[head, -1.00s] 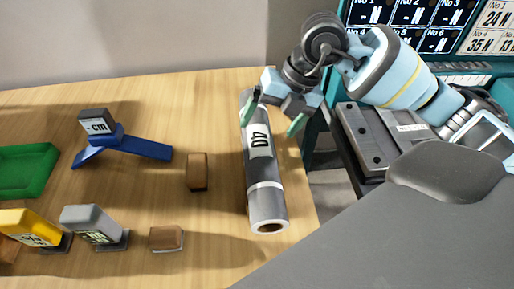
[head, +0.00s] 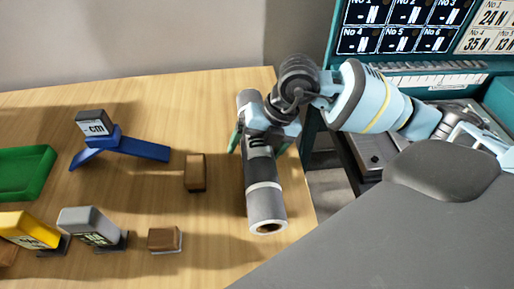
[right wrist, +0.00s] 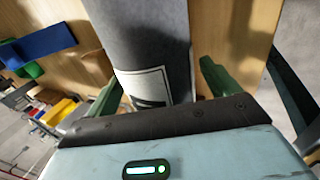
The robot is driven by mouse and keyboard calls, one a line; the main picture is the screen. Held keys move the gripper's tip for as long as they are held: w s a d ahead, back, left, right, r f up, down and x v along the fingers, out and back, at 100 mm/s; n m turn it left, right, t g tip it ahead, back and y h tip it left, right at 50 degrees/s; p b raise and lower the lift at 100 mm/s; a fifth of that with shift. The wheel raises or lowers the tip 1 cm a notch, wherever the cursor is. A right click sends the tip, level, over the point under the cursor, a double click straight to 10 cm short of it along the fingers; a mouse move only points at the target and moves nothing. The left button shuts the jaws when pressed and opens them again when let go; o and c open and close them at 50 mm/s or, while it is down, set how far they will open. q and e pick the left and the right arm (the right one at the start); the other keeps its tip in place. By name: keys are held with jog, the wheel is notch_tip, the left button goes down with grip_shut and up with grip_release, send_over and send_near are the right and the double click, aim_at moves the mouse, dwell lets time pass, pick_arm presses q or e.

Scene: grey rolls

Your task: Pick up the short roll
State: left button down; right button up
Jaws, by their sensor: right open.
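One grey roll (head: 265,203) lies on the wooden table near its right edge, its hollow end facing the front. It has a white label, now partly covered by my right gripper. No second roll is in view to compare its length with. My right gripper (head: 257,143) is over the roll, pointing down. Its green fingers are open, one on each side of the roll. In the right wrist view the grey roll (right wrist: 150,45) with its label lies between the two green fingers (right wrist: 160,95). A gap shows on the right side. My left gripper is out of view.
Wooden blocks (head: 195,172) and (head: 164,239) a small brown block stand left of the roll. A blue stand (head: 140,148) holds a grey display. A green tray (head: 48,178), a yellow device (head: 28,228) and a grey device (head: 88,222) are further left.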

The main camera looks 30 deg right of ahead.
aim_at(277, 180)
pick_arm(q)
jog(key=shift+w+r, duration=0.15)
pick_arm(e)
jog(key=c, duration=1.2)
jog(key=shift+r, duration=0.1)
